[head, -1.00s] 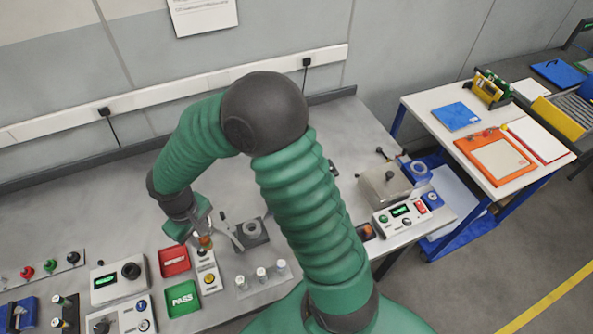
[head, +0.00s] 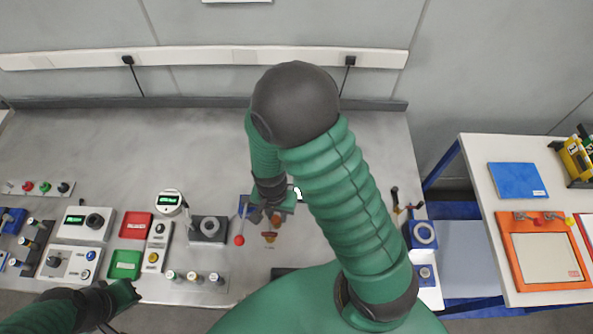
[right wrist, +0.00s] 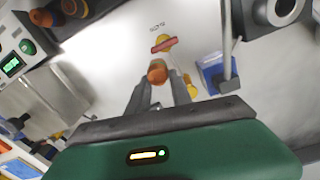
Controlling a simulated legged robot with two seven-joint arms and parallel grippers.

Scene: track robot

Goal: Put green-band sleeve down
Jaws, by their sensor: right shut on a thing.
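My right gripper (head: 272,214) is over the bench, right of the lever with the red ball. In the right wrist view, my right gripper (right wrist: 160,88) is shut on a short orange-brown cylinder, taken to be the sleeve (right wrist: 157,72). I see its end between the fingers; no green band shows. A red and yellow item (right wrist: 163,43) lies on the bench just beyond it, and it also shows in the head view (head: 268,237). I cannot tell whether the sleeve touches the bench. My left gripper (head: 124,292) is at the lower left, its fingers unclear.
A blue-based lever (head: 241,220) stands close left of the right gripper. A grey block with a ring (head: 208,230), a red tray (head: 135,225), a green tray (head: 124,265) and a row of small pegs (head: 194,277) lie further left. The back of the bench is clear.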

